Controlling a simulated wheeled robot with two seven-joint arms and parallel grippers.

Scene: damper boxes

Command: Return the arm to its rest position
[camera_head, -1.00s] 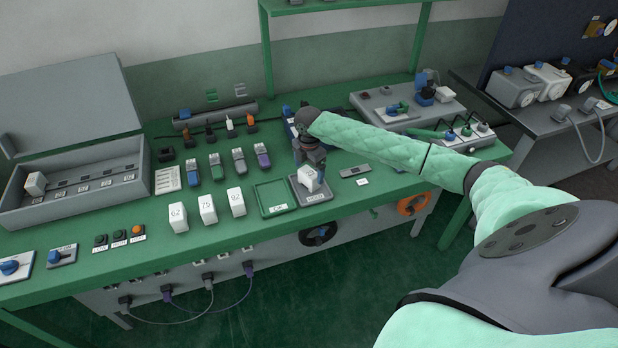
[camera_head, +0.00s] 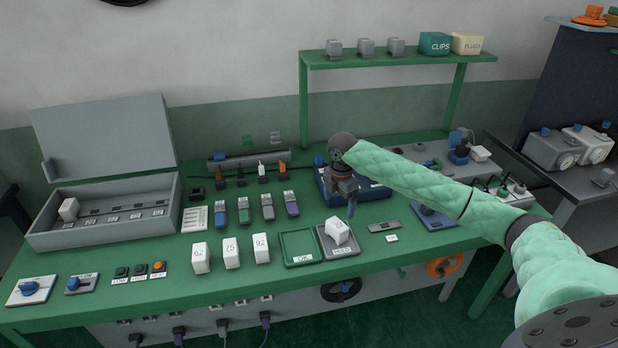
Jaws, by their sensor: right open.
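My right arm, with a pale green quilted sleeve (camera_head: 420,180), reaches in from the right over the green bench. My right gripper (camera_head: 350,211) points down above the back of the grey tray (camera_head: 340,252) and is open and empty. A white box (camera_head: 338,231) lies tilted in that grey tray, in front of and just below the fingertips, apart from them. My left gripper is not in view.
Three white boxes (camera_head: 231,253) stand left of the empty green tray (camera_head: 298,246). An open grey case (camera_head: 105,218) with one white box is at left. Several coloured devices (camera_head: 243,210) stand behind. A shelf (camera_head: 400,59) rises at the back.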

